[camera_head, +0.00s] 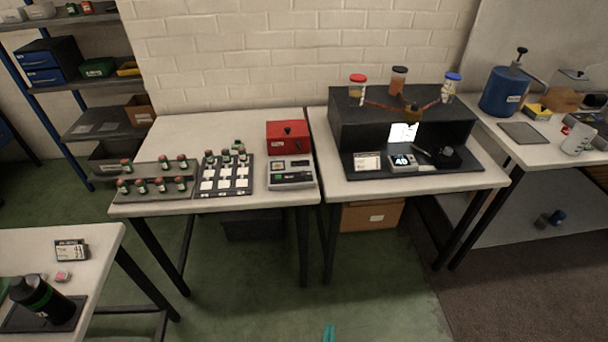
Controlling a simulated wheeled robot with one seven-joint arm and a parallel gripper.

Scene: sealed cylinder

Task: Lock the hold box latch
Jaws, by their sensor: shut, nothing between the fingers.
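A red box (288,137) stands at the back right of the middle-left table, against the wall. It is the likely hold box. A small dark knob or latch (287,131) shows on its sloped front; it is too small to tell whether it is locked. A teal tip at the bottom edge, seemingly my gripper (328,333), is shut and empty. It is over the floor, well in front of the tables and far from the red box. The rest of my gripper is out of view.
A grey device (291,174) sits directly before the red box. A dark grid tray (225,176) and a rack of several vials (155,184) lie to its left. A black bench unit (350,130) stands right. Green floor before the tables is clear.

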